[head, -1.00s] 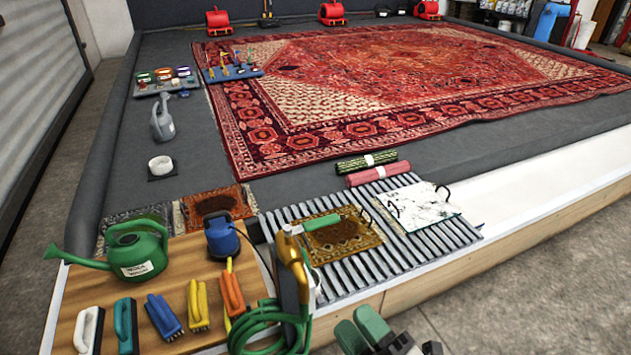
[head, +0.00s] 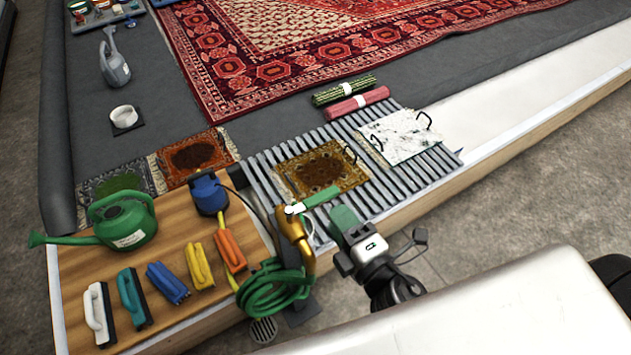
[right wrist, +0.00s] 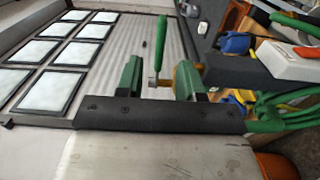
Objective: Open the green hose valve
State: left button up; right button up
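The green hose valve lever (head: 321,197) sticks out to the right from the top of a brass tap (head: 294,228) on a dark post at the platform edge. A coiled green hose (head: 270,288) hangs below the tap. My right gripper (head: 343,220) is just below and right of the lever in the head view. In the right wrist view its green fingers (right wrist: 159,78) are apart and nothing is held. The lever (right wrist: 161,42) shows in the gap between them there; I cannot tell how far beyond the tips it lies. My left gripper is not in view.
A wooden board (head: 173,235) left of the tap holds a green watering can (head: 125,225), a blue pump (head: 209,194) and several brushes. A slatted grate (head: 270,165) with a small rug (head: 325,167) and a white board (head: 398,136) lies behind the lever.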

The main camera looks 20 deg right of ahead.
aim_at(325, 201)
jog(key=p+x, duration=0.1)
jog(key=x, duration=0.2)
jog(key=shift+w+r, duration=0.2)
jog(key=x, duration=0.3)
jog(key=shift+w+a+f+p, duration=0.15)
jog(key=shift+w+p, duration=0.15)
jog(key=shift+p, duration=0.05)
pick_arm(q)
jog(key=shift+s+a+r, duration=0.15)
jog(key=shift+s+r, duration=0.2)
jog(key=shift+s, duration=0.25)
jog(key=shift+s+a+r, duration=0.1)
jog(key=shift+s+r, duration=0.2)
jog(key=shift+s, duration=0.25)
pick_arm(e)
jog(key=shift+w+a, duration=0.15)
jog(key=shift+w, duration=0.45)
jog(key=shift+c, duration=0.3)
grip_shut()
